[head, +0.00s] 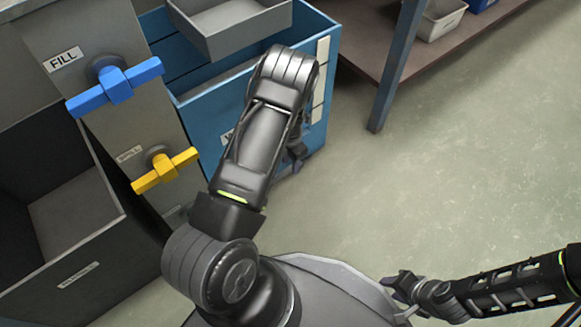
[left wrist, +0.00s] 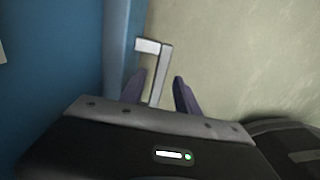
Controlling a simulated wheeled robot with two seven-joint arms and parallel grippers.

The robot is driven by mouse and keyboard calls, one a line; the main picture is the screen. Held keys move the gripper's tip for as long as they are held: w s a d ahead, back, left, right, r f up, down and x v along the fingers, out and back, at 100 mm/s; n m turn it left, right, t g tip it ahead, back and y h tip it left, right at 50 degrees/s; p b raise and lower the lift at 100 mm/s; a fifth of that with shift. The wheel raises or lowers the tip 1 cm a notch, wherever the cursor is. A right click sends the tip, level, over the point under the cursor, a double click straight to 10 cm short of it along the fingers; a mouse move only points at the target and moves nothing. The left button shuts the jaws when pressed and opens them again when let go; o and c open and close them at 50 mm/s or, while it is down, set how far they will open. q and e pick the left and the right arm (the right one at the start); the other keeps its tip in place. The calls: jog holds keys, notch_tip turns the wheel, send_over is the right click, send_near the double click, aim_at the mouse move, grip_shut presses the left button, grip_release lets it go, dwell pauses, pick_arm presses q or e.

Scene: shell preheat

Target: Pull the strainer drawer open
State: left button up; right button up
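A blue unit (head: 190,122) stands at the upper middle of the head view, with a label on its front mostly hidden by my left arm; I cannot read whether it names the strainer drawer. My left gripper (head: 297,156) is low beside the unit's right part, partly hidden by my arm. In the left wrist view a pale grey bent handle (left wrist: 157,75) stands between the two separated fingers of my left gripper (left wrist: 160,92), with gaps on both sides. The blue panel (left wrist: 50,70) is to its left. My right gripper (head: 400,287) looks open and empty over the floor.
A grey tray (head: 237,27) sits on top of the blue unit. A grey panel with a blue valve handle (head: 115,87) and a yellow one (head: 165,171) is at left, above an open dark bin (head: 75,275). A shelf post (head: 396,65) stands right; the floor is clear.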

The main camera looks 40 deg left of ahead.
pick_arm(q)
jog(key=shift+f, duration=0.75)
grip_shut()
dwell(0.9)
